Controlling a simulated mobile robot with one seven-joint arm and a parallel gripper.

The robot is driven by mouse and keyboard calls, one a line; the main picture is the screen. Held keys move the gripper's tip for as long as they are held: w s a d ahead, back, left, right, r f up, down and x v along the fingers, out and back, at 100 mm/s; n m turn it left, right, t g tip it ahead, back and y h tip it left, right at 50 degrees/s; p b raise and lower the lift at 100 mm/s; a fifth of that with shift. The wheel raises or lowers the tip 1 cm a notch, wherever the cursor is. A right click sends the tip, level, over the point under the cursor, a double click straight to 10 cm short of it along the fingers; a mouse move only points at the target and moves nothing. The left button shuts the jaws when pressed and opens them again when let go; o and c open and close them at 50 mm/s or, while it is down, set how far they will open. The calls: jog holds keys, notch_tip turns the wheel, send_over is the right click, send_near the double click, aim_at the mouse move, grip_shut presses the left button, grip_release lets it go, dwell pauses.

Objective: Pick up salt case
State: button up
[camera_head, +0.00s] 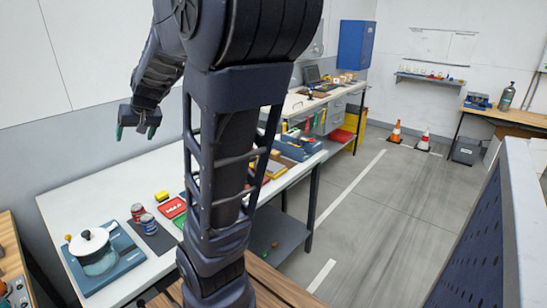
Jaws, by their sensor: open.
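My gripper (137,131) hangs at the left, above the back part of the white table (95,183), pointing down. Its two green-tipped fingers are apart, with nothing between them. No object can be surely told as the salt case. On the table below stand a red can (138,212) and a blue can (149,223) at a dark mat (155,238), with a small yellow block (161,197) behind them. A red tray (172,208) lies to their right. My arm crosses the middle of the picture and hides part of the table.
A glass pot with a white lid (89,242) stands on a blue board at the table's front left. Blue bins (297,146) stand at the right end. Traffic cones (396,132) stand on the open grey floor. A perforated blue panel (490,240) is at right.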

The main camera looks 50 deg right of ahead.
jog(key=w+d+f+m+t, duration=0.1)
jog(key=w+d+m, duration=0.1)
jog(key=w+d, duration=0.6)
jog(key=w+d+f+m+h, duration=0.2)
jog(key=w+d, duration=0.1)
jog(key=d, duration=0.5)
jog(key=w+d+f+m+h, duration=0.2)
jog(key=w+d+f+m, duration=0.15)
jog(key=d, duration=0.55)
jog(key=m+g+h, duration=0.7)
jog(key=m+g, duration=0.1)
send_near(274, 152)
jog(key=shift+w+d, duration=0.3)
jog(key=shift+d, duration=0.2)
jog(key=shift+s+d+f, duration=0.3)
jog(key=shift+d+f, duration=0.05)
jog(key=shift+f, duration=0.05)
jog(key=shift+a+f+x, duration=0.1)
jog(key=shift+x, duration=2.5)
jog(key=shift+a+f+x, duration=0.1)
jog(key=shift+f+x, duration=0.05)
jog(key=shift+x, duration=2.4)
jog(key=shift+w, duration=0.1)
jog(key=shift+c, duration=0.2)
